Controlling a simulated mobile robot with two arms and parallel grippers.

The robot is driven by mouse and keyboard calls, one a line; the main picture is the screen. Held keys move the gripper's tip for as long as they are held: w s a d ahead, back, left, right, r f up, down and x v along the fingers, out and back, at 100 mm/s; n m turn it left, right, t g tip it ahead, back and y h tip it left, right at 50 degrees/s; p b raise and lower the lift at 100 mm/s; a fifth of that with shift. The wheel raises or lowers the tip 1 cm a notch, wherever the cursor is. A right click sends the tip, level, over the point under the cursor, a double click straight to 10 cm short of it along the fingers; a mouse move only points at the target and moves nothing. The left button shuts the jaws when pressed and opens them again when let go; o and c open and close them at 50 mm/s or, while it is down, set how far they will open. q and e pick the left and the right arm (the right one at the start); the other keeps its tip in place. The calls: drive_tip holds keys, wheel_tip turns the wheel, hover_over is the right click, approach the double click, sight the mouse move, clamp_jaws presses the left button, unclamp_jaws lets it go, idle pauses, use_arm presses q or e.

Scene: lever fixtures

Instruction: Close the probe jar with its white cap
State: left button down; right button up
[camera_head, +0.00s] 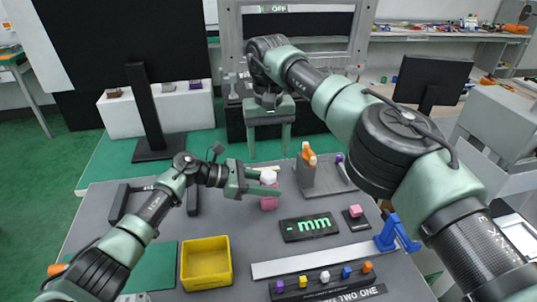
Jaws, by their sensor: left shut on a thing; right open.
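A pink jar (269,203) stands near the middle of the grey table, with a white cap (268,177) at its top. At this size I cannot tell whether the cap is fully seated.
A grey block with orange pieces (308,153) stands right of the jar. A "mm" display (309,227), a yellow bin (206,262), a blue fixture (396,234) and a strip of coloured pegs (326,284) lie nearer. A dark monitor (125,45) stands back left.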

sight(269, 174)
idle(0.3)
drive_tip(key=shift+f, duration=4)
drive_tip(key=shift+c, duration=0.3)
clamp_jaws()
drive_tip(key=shift+m, duration=1.6)
drive_tip(key=shift+o, duration=0.4)
unclamp_jaws()
drive_tip(key=shift+r, duration=0.1)
drive_tip(key=shift+r, duration=2.25)
